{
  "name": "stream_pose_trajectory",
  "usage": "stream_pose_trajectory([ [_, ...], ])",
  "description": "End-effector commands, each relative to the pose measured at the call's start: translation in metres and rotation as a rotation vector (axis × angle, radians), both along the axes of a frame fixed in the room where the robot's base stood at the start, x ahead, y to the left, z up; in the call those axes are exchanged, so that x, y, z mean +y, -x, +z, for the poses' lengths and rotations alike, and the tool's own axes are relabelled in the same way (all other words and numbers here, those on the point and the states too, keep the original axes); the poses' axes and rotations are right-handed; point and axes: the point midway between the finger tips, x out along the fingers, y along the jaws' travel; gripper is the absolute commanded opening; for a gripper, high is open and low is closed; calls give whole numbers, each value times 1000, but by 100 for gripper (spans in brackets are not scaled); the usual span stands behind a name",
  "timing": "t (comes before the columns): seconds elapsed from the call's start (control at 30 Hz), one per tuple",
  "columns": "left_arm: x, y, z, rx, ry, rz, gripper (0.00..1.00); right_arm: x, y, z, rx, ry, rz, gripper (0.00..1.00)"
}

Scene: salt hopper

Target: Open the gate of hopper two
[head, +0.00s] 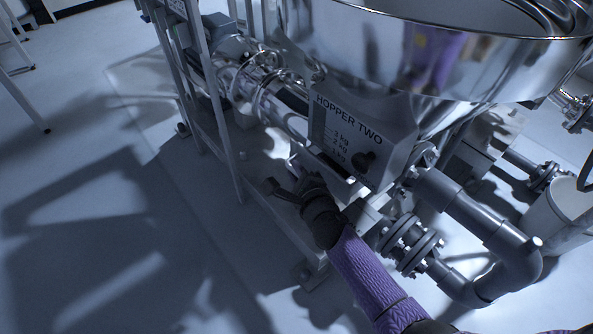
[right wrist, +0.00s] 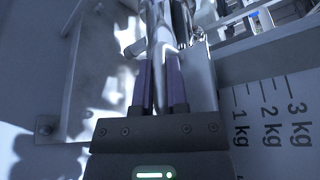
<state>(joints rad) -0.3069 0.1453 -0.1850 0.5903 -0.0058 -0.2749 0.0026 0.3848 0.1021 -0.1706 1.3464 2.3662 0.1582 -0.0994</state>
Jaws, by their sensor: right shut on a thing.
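Hopper two (head: 430,55) is a large shiny steel bowl at the upper right of the head view. Its label plate (head: 345,130) reads "HOPPER TWO" above a kg scale. My right gripper (head: 294,164) is low at the left of this plate, with my purple-sleeved arm coming up from below. In the right wrist view, its two purple fingers (right wrist: 161,88) are shut on a shiny metal bar (right wrist: 162,40), which looks like the gate's handle. The kg marks (right wrist: 270,110) stand to the right there. The gate's opening and how far it stands open cannot be told. My left gripper is not in view.
A metal frame (head: 215,90) with upright posts stands left of the hopper. Grey flanged pipes (head: 410,245) run below and right of it. A white bucket (head: 550,215) stands at the right edge. The floor (head: 90,230) at the left is clear, with shadows.

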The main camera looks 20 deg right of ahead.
Motion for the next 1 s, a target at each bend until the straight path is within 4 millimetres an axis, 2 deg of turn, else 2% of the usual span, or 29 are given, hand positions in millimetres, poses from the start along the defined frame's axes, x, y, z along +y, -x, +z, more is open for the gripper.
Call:
stream_pose_trajectory([
  [0.17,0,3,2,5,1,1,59,9,4,-1,3,-3,1,0],
  [0.4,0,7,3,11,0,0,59,56,21,-2,5,-4,2,0],
  [0.5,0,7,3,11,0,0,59,66,25,-2,5,-1,2,0],
  [0.83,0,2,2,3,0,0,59,69,26,-1,3,0,1,0],
  [0.87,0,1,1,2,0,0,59,69,26,-1,3,0,1,22],
  [1.0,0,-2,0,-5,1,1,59,69,26,-1,2,0,0,51],
])
